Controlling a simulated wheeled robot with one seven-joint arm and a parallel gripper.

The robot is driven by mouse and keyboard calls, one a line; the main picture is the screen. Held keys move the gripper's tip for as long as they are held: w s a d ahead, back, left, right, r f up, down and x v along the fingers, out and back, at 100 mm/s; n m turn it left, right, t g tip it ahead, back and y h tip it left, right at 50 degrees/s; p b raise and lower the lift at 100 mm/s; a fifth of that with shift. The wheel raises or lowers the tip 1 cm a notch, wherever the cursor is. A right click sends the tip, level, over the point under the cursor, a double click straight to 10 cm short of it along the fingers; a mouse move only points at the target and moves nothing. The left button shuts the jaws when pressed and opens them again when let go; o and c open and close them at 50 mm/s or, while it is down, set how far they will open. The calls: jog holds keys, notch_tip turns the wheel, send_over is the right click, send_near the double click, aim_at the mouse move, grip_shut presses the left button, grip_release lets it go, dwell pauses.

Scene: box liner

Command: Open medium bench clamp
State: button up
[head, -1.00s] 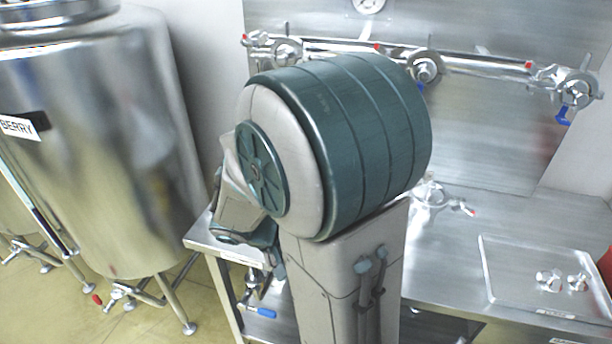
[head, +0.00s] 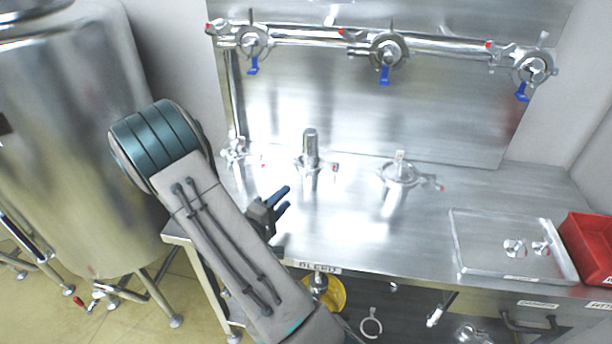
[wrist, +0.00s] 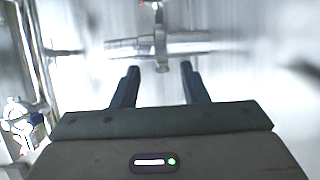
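Three metal clamps stand on the steel bench (head: 340,225): a left clamp (head: 237,150), a middle clamp (head: 312,163) with a tall upright cylinder, and a right clamp (head: 402,173) with a short stub. I cannot tell by label which is the medium one. My gripper (head: 286,199) is above the front left of the bench, its dark blue fingers pointing toward the back right, in front of the middle clamp. In the wrist view my gripper (wrist: 159,68) has its fingers apart with nothing between them. A blurred metal fitting (wrist: 155,43) lies beyond the fingertips.
A pipe manifold (head: 300,36) with blue-handled valves runs along the back panel. A flat metal tray (head: 487,262) and a red bin (head: 592,245) sit at the right. A large steel tank (head: 60,140) stands left. The bench's front middle is clear.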

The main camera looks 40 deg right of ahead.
aim_at(305, 178)
jog(key=p+x, duration=0.2)
jog(key=x, duration=0.9)
jog(key=shift+d+p, duration=0.1)
jog(key=shift+p, duration=0.3)
jog(key=shift+f, duration=0.1)
grip_shut()
